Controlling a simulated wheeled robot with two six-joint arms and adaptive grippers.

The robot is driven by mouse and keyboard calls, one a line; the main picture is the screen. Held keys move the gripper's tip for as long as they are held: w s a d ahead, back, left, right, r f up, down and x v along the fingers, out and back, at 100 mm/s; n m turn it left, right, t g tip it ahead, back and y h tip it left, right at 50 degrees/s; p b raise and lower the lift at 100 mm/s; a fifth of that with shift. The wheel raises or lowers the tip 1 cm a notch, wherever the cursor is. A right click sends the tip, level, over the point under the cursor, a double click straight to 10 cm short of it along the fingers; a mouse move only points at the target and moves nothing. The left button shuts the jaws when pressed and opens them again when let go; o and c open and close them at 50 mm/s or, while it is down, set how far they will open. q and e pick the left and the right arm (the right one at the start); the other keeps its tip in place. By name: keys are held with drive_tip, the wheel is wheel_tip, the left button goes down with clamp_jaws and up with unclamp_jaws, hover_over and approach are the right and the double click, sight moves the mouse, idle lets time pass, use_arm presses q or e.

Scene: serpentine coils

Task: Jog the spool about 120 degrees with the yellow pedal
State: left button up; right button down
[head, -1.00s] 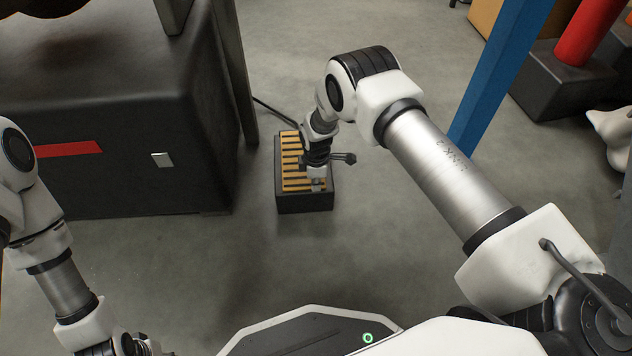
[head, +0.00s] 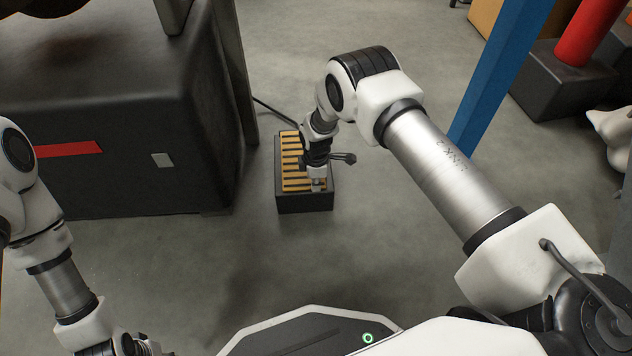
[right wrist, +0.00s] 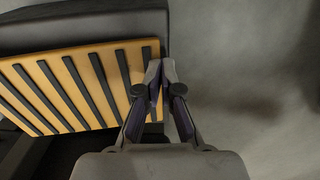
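The yellow pedal (head: 290,163), a yellow plate with black ribs in a dark box-shaped housing (head: 304,204), sits on the floor right of a dark machine. My right gripper (head: 318,185) points down at the pedal's near right part. In the right wrist view its fingertips (right wrist: 161,70) are together, with nothing seen between them, and overlap the end of the ribbed plate (right wrist: 75,85). I cannot tell how hard they touch it. I cannot make out the spool clearly.
The dark machine (head: 110,110) with a red stripe (head: 68,149) fills the left. A cable (head: 272,112) runs behind the pedal. A blue post (head: 497,80) and a dark block (head: 560,85) with a red cylinder (head: 590,30) stand at right. Floor around the pedal's front and right is clear.

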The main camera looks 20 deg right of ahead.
drive_tip(key=shift+s+f, duration=0.45)
wheel_tip(320, 180, up, 15)
drive_tip(key=s+p, duration=0.1)
drive_tip(key=p, duration=0.8)
drive_tip(key=shift+s+a+f+p, duration=0.15)
drive_tip(key=shift+a+f+p, duration=0.05)
drive_tip(key=shift+a+p, duration=0.2)
